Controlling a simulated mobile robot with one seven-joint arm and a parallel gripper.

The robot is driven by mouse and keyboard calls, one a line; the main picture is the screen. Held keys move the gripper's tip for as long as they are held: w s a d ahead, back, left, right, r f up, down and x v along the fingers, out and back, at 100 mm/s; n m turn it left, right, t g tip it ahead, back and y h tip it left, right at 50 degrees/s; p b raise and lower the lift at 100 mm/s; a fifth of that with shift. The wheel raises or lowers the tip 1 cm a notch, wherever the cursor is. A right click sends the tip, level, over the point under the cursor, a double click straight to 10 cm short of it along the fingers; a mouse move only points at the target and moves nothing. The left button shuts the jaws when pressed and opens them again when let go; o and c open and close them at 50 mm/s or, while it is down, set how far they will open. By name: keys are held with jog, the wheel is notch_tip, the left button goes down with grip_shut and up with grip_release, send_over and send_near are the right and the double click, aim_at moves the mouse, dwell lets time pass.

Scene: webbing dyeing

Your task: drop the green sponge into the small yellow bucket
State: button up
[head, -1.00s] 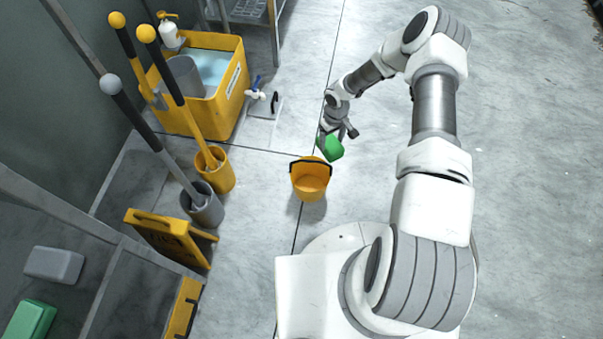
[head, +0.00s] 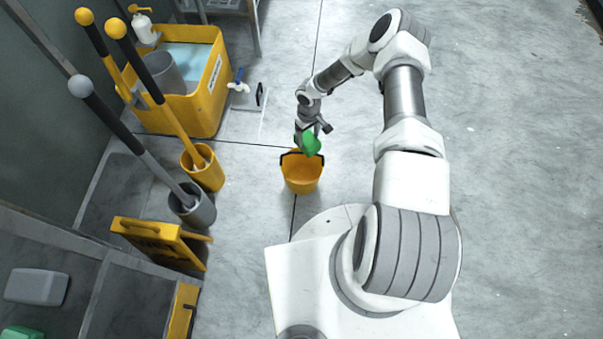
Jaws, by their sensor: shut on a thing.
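The green sponge (head: 312,145) is held in my gripper (head: 308,136), which is shut on it. The bucket's bottom is hard to see.
A large yellow tub (head: 197,95) of bluish water stands at the back left. Long-handled tools stand in a yellow holder (head: 205,170) and a grey holder (head: 194,208) on the left. A yellow folding sign (head: 158,240) is nearer. The floor on the right is clear.

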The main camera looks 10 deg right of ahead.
jog(key=shift+f, duration=0.7)
jog(key=o, duration=1.1)
notch_tip(320, 180, up, 18)
jog(key=p, duration=0.4)
jog(key=shift+f+p, duration=0.25)
jog(key=shift+p, duration=0.1)
